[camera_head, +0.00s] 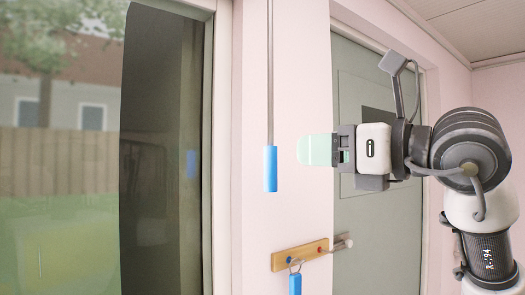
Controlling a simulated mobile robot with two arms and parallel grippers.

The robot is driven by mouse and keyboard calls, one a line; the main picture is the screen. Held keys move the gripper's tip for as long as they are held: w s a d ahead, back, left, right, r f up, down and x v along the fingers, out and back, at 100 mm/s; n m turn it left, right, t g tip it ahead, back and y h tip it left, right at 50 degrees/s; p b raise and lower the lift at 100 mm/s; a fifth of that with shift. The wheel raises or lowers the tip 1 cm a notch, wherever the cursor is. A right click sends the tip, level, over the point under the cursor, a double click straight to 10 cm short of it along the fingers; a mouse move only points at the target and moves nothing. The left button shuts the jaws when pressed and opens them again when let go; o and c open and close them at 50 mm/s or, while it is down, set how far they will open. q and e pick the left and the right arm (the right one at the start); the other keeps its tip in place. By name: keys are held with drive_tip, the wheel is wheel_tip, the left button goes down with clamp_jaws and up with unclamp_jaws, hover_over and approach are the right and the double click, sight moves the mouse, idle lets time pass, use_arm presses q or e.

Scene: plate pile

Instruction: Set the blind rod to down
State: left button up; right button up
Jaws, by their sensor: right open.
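The blind rod (270,75) is a thin grey rod that hangs down along the pink wall, with a blue handle (270,169) at its lower end. My right gripper (318,150) is to the right of the blue handle, at about the same height in the picture. It is open, its pale green fingers point left, and a gap shows between them and the handle. Nothing shows between the fingers. My left gripper is not in view. The upper end of the rod is cut off by the top of the picture.
A wooden key rack (300,256) is on the wall below, with a blue tag (295,283) hanging from it. A grey-green door with a metal handle (343,242) is behind my right arm. A window (60,150) is at the left. The wall around the rod is clear.

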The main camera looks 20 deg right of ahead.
sight(276, 153)
drive_tip(key=p+x, duration=0.3)
drive_tip(key=x, duration=0.6)
drive_tip(key=shift+w+a+p, duration=0.25)
drive_tip(key=shift+w+p, duration=0.05)
drive_tip(key=shift+p, duration=0.1)
drive_tip(key=shift+w+a, duration=0.2)
drive_tip(key=shift+w, duration=0.15)
drive_tip(key=shift+f, duration=0.1)
clamp_jaws()
